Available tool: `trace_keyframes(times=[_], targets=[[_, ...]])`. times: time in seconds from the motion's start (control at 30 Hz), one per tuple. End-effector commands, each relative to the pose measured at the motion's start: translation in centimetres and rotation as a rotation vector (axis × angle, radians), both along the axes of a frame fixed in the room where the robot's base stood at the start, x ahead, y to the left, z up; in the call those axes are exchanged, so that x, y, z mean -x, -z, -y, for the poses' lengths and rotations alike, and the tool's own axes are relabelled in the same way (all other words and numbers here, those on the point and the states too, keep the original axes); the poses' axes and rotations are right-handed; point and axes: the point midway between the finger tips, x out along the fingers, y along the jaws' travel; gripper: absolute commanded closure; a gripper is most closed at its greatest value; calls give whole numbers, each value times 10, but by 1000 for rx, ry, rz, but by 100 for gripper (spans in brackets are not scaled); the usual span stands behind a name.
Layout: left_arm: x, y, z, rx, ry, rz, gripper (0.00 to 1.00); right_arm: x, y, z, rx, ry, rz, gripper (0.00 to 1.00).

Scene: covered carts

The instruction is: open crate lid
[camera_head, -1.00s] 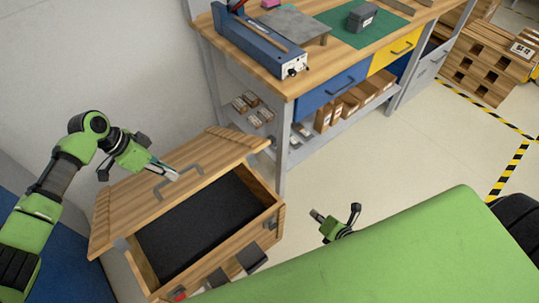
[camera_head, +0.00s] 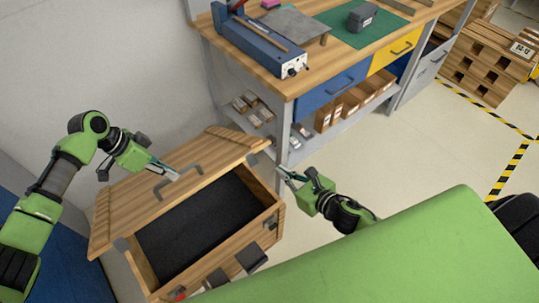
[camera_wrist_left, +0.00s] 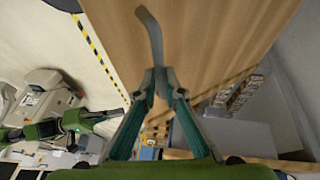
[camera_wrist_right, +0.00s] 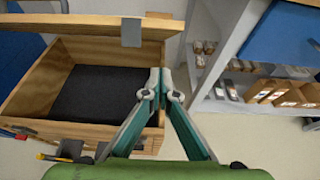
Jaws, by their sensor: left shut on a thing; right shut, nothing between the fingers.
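The wooden crate (camera_head: 268,217) stands at the lower left in the head view, with a dark inside. Its wooden lid (camera_head: 125,197) is raised and tilted back, leaving the crate open. My left gripper (camera_head: 175,174) is shut on the grey lid handle (camera_head: 160,188), which also shows in the left wrist view (camera_wrist_left: 150,35). My right gripper (camera_head: 282,172) is shut and empty, near the crate's right end beside the lid's corner. In the right wrist view the crate (camera_wrist_right: 25,90) and the lid's underside (camera_wrist_right: 85,28) lie beyond my right fingers (camera_wrist_right: 160,80).
A workbench (camera_head: 285,85) with blue and yellow drawers and a lower shelf of small boxes stands just behind the crate. Wooden pallets (camera_head: 485,65) are at the far right. The floor (camera_head: 420,145) right of the crate is clear.

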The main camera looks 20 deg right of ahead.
Motion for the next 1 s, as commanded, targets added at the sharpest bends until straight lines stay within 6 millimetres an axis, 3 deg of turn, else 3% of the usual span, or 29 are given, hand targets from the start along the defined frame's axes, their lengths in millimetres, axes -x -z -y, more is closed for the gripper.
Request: trace_keyframes(times=[0.27,0.4,0.6,1.0], targets=[[-4,2,-6,-11,-10,11,100,-46,18,-15,-3,1,1,100],[-4,2,-6,-11,-10,11,100,-57,-2,-18,0,-2,3,100],[-4,3,-6,-11,-10,11,100,-64,-13,-21,-2,1,0,100],[-4,2,-6,-11,-10,11,100,-67,-17,-21,-1,0,1,100]])
